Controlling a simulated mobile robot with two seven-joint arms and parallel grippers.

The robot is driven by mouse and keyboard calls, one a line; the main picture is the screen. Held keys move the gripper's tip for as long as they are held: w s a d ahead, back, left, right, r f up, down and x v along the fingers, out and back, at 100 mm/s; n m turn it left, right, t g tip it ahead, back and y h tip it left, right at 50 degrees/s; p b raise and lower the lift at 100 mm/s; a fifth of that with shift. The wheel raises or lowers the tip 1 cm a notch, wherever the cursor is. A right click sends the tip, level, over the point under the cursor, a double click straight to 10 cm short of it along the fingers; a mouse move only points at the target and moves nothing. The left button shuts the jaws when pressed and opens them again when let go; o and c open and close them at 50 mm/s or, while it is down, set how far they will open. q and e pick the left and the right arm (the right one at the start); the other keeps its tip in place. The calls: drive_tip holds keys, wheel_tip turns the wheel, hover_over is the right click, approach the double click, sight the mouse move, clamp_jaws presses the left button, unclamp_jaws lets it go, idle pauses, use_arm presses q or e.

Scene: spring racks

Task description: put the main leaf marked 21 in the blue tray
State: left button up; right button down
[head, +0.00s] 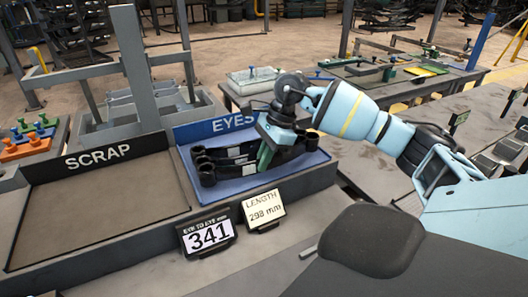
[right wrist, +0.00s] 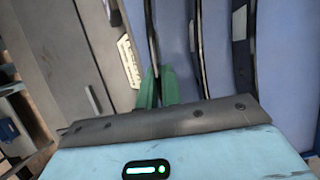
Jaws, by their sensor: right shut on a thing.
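The blue tray (head: 270,184) stands on the bench in the head view, with a sign reading EYES at its back. Several dark leaves with rolled eye ends (head: 207,174) lie side by side in it. My right gripper (head: 266,155) reaches down into the tray from the right, at the right part of these leaves. In the right wrist view, its green fingers (right wrist: 158,88) are shut on a thin dark leaf (right wrist: 151,30), seen edge-on over the blue tray floor. More leaves (right wrist: 240,50) lie to its right. I cannot read a 21 on any leaf. My left gripper is not in view.
An empty tray marked SCRAP (head: 100,212) adjoins on the left. Placards reading 341 (head: 208,236) and LENGTH 298 mm (head: 264,210) stand at the front edge. A grey post frame (head: 140,70) rises behind the SCRAP tray. Another workbench (head: 360,80) stands behind.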

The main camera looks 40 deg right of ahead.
drive_tip(key=shift+f, duration=0.4)
drive_tip(key=shift+f, duration=0.15)
drive_tip(key=c, duration=1.6)
unclamp_jaws()
drive_tip(key=shift+f, duration=0.1)
drive_tip(key=v, duration=1.2)
